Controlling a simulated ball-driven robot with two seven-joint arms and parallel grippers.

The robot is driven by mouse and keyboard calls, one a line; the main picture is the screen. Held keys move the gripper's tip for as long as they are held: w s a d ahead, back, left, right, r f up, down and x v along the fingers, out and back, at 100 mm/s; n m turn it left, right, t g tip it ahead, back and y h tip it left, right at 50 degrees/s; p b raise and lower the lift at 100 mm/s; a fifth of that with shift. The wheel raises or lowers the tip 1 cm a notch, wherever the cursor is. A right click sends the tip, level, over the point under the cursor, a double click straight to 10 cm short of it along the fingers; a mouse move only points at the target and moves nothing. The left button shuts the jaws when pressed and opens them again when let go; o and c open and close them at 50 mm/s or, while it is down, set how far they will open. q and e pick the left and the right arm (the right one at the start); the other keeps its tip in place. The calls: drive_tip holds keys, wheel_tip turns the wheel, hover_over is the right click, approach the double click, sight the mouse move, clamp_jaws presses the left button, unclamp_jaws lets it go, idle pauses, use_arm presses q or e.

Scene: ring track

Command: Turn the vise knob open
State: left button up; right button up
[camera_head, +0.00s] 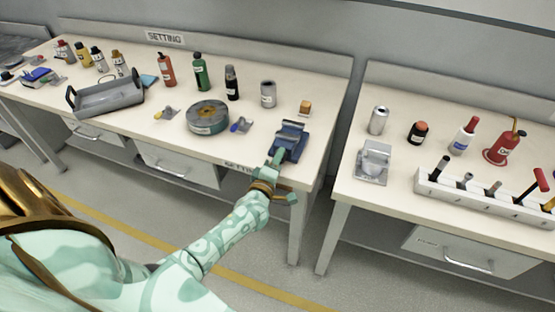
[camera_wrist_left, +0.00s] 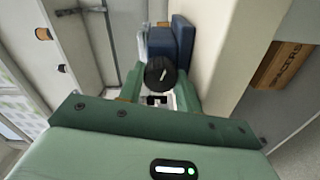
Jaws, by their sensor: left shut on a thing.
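The blue vise (camera_head: 292,138) stands at the right front corner of the left bench. Its blue body also shows in the left wrist view (camera_wrist_left: 184,38). The round black vise knob (camera_wrist_left: 161,74) carries a pale mark and faces the wrist camera. My left gripper (camera_head: 279,158) is at the front of the vise, and its green fingers (camera_wrist_left: 160,82) are on both sides of the knob, shut on it. In the head view the knob is hidden by the gripper. My right gripper is not in view.
A round grey-green tin (camera_head: 208,118), a blue-handled tool (camera_head: 241,125) and a grey can (camera_head: 268,94) stand left of the vise. A small orange-topped block (camera_head: 305,107) is behind it. A gap separates this bench from the right bench (camera_head: 403,203).

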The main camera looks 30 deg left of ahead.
use_arm(q)
drive_tip(key=n, duration=0.2)
drive_tip(key=shift+n, duration=0.4)
drive_tip(key=n, duration=0.3)
drive_tip(key=shift+f+n+b, duration=0.1)
drive_tip(key=shift+n+b, duration=0.2)
drive_tip(key=n+b, duration=0.1)
drive_tip(key=n, duration=0.4)
drive_tip(key=shift+n, duration=0.3)
drive_tip(key=o, duration=1)
drive_tip(key=p+v, duration=0.2)
drive_tip(key=v, duration=1.4)
drive_tip(key=shift+s, duration=0.2)
drive_tip(key=shift+d, duration=0.15)
